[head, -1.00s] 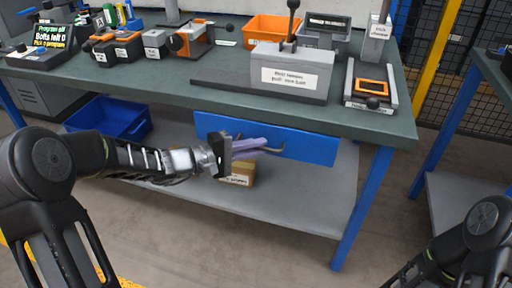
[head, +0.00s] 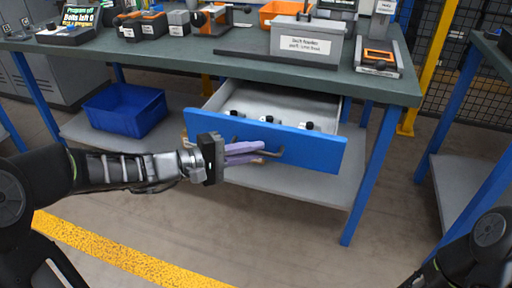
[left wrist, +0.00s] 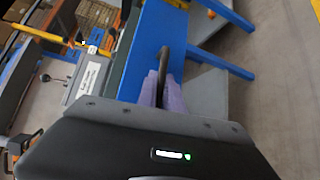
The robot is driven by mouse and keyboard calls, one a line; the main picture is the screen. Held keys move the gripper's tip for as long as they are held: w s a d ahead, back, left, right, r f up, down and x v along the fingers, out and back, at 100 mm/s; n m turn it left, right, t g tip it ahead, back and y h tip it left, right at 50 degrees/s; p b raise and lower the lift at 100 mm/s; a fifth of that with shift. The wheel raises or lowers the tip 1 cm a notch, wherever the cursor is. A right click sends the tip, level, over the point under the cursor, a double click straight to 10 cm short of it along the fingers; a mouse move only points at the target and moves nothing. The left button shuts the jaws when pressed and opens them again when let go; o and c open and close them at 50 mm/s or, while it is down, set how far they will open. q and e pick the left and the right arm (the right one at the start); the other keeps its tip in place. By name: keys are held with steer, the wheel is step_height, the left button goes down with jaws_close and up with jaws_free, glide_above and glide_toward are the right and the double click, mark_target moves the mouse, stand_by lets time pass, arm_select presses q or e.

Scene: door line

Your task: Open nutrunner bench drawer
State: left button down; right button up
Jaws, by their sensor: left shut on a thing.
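The blue-fronted drawer (head: 312,150) under the bench stands pulled out, and its grey inside shows in the head view. Several small dark items with white tops lie in it. A dark bar handle (head: 274,153) runs across its front. My left gripper (head: 258,153) has its purple fingers shut on the handle. In the left wrist view the fingers (left wrist: 163,90) close around the dark handle (left wrist: 165,62) in front of the blue drawer front (left wrist: 158,28). My right arm shows at the lower right of the head view, but its gripper is out of view.
A blue bin (head: 125,110) stands on the grey lower shelf. A blue bench leg (head: 368,175) is right of the drawer. The floor in front is clear.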

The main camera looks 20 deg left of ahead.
arm_select(q)
steer(key=shift+s, duration=0.5)
steer(key=c, duration=1.8)
jaws_free()
steer(key=shift+o, duration=0.2)
steer(key=shift+a, duration=0.1)
steer(key=p+v, duration=0.1)
steer(key=v, duration=0.6)
steer(key=shift+s+a+p, duration=0.2)
steer(key=shift+a+p, duration=0.1)
steer(key=shift+p, duration=0.05)
